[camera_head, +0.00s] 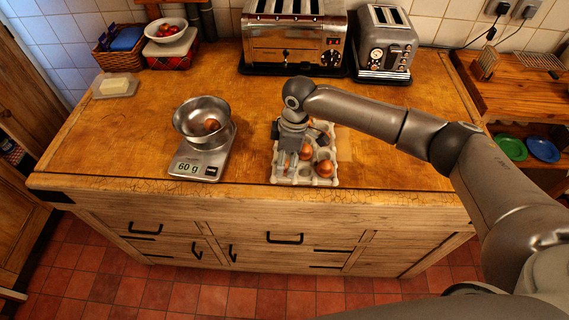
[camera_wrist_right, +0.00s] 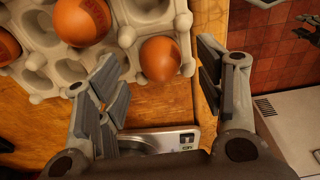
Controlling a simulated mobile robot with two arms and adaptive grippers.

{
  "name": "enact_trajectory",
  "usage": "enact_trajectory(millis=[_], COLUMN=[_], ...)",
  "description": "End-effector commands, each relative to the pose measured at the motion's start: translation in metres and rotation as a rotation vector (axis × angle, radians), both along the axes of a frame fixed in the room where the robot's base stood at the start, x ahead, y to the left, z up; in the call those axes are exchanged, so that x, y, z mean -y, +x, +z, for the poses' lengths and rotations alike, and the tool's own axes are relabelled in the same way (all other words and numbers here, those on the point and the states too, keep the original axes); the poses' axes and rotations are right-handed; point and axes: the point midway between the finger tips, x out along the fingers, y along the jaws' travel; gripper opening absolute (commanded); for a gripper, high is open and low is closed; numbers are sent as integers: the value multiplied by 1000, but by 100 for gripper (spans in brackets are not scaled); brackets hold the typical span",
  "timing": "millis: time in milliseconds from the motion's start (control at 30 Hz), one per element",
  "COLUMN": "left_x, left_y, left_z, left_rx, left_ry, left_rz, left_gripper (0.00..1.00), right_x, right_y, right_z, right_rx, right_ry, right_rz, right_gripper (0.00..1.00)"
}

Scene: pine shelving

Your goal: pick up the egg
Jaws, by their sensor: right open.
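An egg carton (camera_head: 331,182) of grey pulp sits near the front edge of the wooden counter with brown eggs in it; one egg (camera_head: 325,168) is in its front right part. My right gripper (camera_head: 287,166) points down over the carton's left front part and hides some of it. In the right wrist view the gripper (camera_wrist_right: 160,63) is open and empty. One egg (camera_wrist_right: 160,58) at the carton's edge shows between its fingertips. Two other eggs show, one of them a large one (camera_wrist_right: 82,20).
A scale (camera_head: 188,168) reading 60 g stands left of the carton, carrying a steel bowl (camera_head: 190,118) with an egg (camera_head: 211,125) in it. A large toaster (camera_head: 290,40) and a smaller one (camera_head: 386,45) stand behind. The counter between scale and carton is clear.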

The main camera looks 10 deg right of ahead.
Motion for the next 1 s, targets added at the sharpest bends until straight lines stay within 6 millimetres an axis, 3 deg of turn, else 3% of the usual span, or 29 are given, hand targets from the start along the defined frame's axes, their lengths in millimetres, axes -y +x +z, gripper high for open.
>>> enact_trajectory(millis=[200,400,667,1000], left_x=[0,0,0,0], left_y=[0,0,0,0], left_z=[7,7,7,6], left_rx=[0,0,0,0], left_ry=[0,0,0,0], left_rz=[0,0,0,0], left_gripper=[40,40,40,40], right_x=[-3,-3,-3,-3], right_y=[0,1,1,1], right_z=[-21,-22,-22,-21], right_rx=[-1,0,0,0], right_ry=[0,1,1,1], right_rz=[1,1,1,1], right_gripper=[63,63,32,30])
